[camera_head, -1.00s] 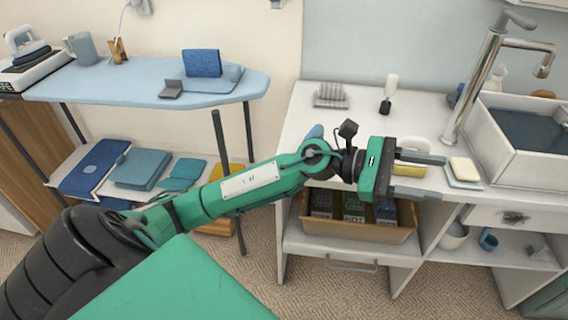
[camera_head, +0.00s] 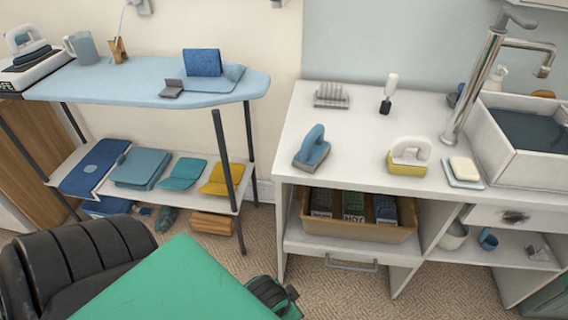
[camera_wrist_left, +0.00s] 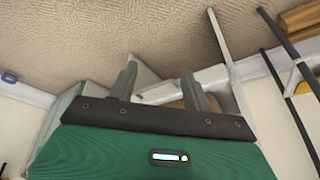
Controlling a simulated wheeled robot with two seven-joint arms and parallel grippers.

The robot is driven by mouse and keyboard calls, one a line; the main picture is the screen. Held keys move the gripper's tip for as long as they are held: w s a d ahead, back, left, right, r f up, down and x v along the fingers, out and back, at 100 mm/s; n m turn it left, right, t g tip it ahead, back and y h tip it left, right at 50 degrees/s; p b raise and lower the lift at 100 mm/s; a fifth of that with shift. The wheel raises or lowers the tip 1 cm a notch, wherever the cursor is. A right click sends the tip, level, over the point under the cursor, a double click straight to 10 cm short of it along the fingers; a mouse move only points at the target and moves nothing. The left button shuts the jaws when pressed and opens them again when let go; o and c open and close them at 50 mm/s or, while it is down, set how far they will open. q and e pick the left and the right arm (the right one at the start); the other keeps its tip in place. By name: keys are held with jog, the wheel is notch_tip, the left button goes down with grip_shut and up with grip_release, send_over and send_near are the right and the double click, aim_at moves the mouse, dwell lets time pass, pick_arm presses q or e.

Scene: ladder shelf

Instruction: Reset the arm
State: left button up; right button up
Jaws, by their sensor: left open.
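My left gripper (camera_wrist_left: 159,74) shows in the left wrist view, with its two grey fingers apart and nothing between them. Beyond the fingers are carpet, pale furniture edges and dark poles. My right gripper is in neither view.
A counter (camera_head: 350,135) bears a blue-handled tool (camera_head: 312,148), a white-handled yellow scrubber (camera_head: 408,157), soap (camera_head: 463,168) and a sink (camera_head: 490,128). An ironing board (camera_head: 130,86) stands left, over a shelf of folded cloths. Carpet between them is largely clear.

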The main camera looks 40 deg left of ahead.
pick_arm(q)
jog(key=s, duration=0.1)
jog(key=s+f+g, duration=0.1)
jog(key=shift+s+d+n, duration=0.25)
jog(key=shift+s+n, duration=0.05)
